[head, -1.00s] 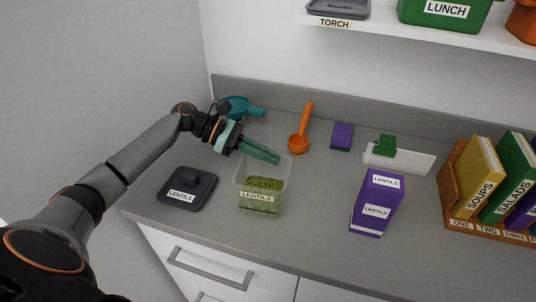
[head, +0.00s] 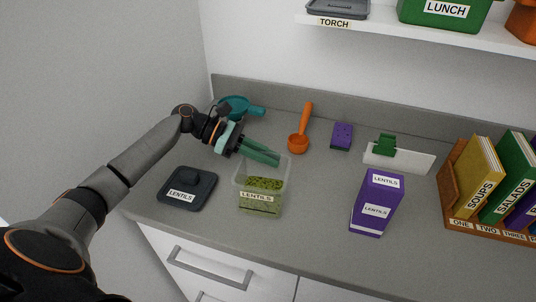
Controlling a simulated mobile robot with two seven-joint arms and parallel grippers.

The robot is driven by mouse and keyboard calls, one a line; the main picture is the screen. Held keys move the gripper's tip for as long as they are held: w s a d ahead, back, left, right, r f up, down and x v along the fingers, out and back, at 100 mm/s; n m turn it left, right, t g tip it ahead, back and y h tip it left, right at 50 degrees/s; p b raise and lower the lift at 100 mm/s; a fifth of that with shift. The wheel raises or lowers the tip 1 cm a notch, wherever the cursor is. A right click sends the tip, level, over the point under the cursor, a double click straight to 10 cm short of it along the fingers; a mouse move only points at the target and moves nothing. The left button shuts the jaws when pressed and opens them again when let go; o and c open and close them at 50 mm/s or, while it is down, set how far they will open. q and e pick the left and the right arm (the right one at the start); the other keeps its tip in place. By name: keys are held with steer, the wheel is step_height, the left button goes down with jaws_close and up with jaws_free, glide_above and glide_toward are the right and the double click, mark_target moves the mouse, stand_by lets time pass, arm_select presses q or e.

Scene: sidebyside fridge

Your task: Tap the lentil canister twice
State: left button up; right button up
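The lentil canister (head: 259,200) is a clear, open-topped box labelled LENTILS, partly filled with green lentils, standing upright on the counter. Its dark lid (head: 187,190), also labelled LENTILS, lies on the counter to its left. My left gripper (head: 274,158) has green fingers that reach over the canister's back rim. The fingers look a little apart with nothing seen between them. I cannot tell whether they touch the rim. My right gripper is not in view.
A purple LENTILS box (head: 377,203) stands to the right. Behind are an orange scoop (head: 299,142), a purple sponge (head: 342,136), a teal strainer (head: 234,106) and a green clip (head: 387,146) on a white card. Books (head: 476,175) stand at far right. The front counter is mostly clear.

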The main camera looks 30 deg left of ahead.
arm_select(q)
steer(key=o, duration=0.3)
steer(key=shift+o, duration=0.2)
steer(key=b+v, duration=0.1)
steer(key=v, duration=1.1)
steer(key=shift+a, duration=0.25)
steer(key=shift+s+d, duration=0.1)
steer(key=shift+s, duration=0.1)
